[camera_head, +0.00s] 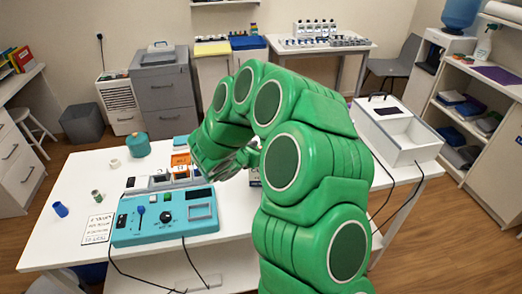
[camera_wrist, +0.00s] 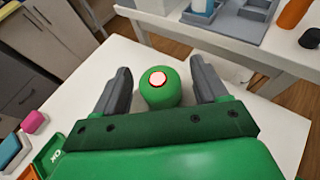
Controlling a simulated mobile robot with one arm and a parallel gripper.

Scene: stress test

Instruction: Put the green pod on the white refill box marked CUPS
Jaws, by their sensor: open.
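In the wrist view a rounded green pod (camera_wrist: 158,98) with a pale pink disc ringed in red on top stands on the white table. My gripper (camera_wrist: 160,82) is open, with one grey finger on each side of the pod. Gaps show between the pod and both fingers. In the head view my gripper (camera_head: 247,157) is low over the table, and my arm hides the pod. I cannot make out a CUPS mark in either view. A large open white box (camera_head: 420,150) stands at the table's right end.
A blue control panel (camera_head: 135,235) lies left of my gripper. A pink block (camera_wrist: 35,122) shows in the wrist view. Bare tabletop surrounds the pod.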

